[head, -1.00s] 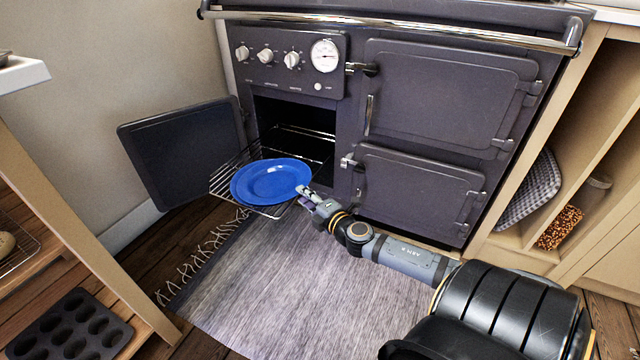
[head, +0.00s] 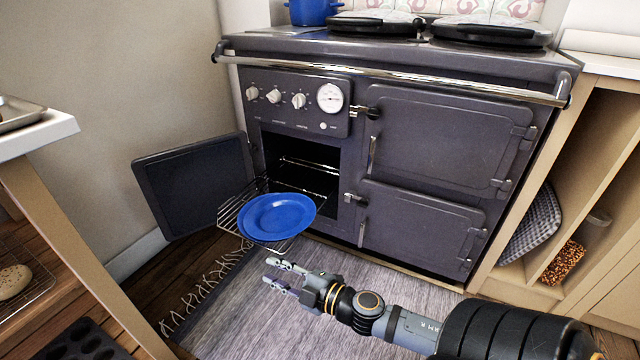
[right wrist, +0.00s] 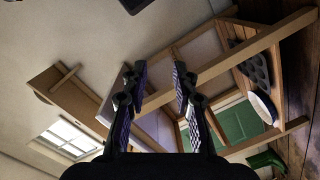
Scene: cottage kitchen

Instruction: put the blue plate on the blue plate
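A blue plate (head: 277,216) lies on the wire rack (head: 231,213) that sticks out of the open lower-left oven compartment. A second blue rim seems to show just under its edge, so a second blue plate may lie beneath it; most of that one is hidden. My right gripper (head: 268,272) is in front of and below the plates, apart from them, above the rug. Its fingers are spread and empty, and the right wrist view shows nothing between them (right wrist: 160,80). My left gripper is not in view.
The oven door (head: 195,186) hangs open left of the rack. The dark range (head: 430,150) has a front rail (head: 400,77). A wooden shelf unit (head: 70,250) stands at left, open cubbies (head: 570,180) at right. The rug (head: 230,300) is clear.

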